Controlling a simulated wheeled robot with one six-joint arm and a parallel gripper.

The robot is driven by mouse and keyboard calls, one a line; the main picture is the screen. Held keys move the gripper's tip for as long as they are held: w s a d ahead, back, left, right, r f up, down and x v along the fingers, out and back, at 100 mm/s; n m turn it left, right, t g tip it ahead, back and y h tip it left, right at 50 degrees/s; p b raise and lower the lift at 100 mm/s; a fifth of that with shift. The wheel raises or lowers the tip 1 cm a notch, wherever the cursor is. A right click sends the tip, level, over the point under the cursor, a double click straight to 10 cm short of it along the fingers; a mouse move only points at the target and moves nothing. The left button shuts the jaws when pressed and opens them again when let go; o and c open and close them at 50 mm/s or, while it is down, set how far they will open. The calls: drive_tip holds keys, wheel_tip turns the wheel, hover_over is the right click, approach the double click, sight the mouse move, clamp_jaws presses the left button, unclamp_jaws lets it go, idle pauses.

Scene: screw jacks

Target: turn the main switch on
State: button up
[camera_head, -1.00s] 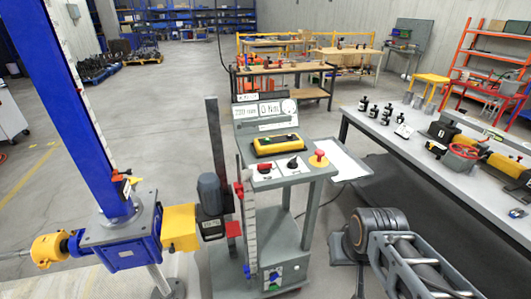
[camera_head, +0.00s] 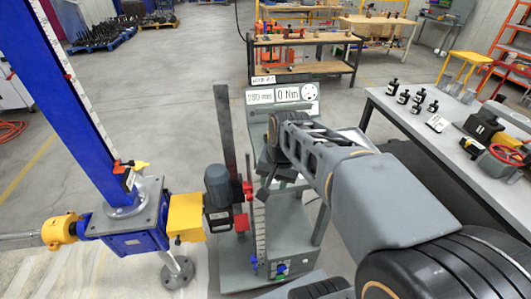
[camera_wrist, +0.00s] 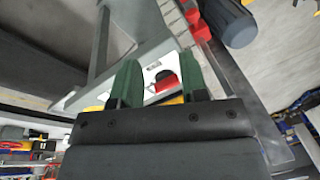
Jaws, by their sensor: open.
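In the wrist view a red knob (camera_wrist: 165,80) with a dark part sits on a white plate. I take it for the main switch, though its label is not readable. My gripper (camera_wrist: 160,68) is open, with its two green fingertips on either side of the knob in the picture. I cannot tell whether they touch it or how far above it they are. In the head view the gripper is largely hidden behind my wrist.
A blue screw jack (camera_head: 135,232) with a yellow cover (camera_head: 187,217) and grey motor (camera_head: 220,185) stands left of the stand. A grey table (camera_head: 400,108) with black parts is at the right. Open floor lies at left.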

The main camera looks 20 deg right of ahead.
drive_tip(key=w+d+r+m+g+y+p, duration=0.1)
drive_tip(key=w+d+r+m+y+p, duration=0.35)
drive_tip(key=w+d+m, duration=0.7)
drive_tip(key=shift+m+h, duration=0.55)
drive_tip(key=shift+m, duration=0.4)
drive_tip(key=x, duration=0.3)
drive_tip(key=s+p+x, duration=0.1)
drive_tip(key=x, duration=0.3)
drive_tip(key=p+x, duration=0.1)
drive_tip(key=x, duration=0.3)
drive_tip(key=shift+s+a+f, duration=0.2)
drive_tip(key=shift+s, duration=0.1)
clamp_jaws()
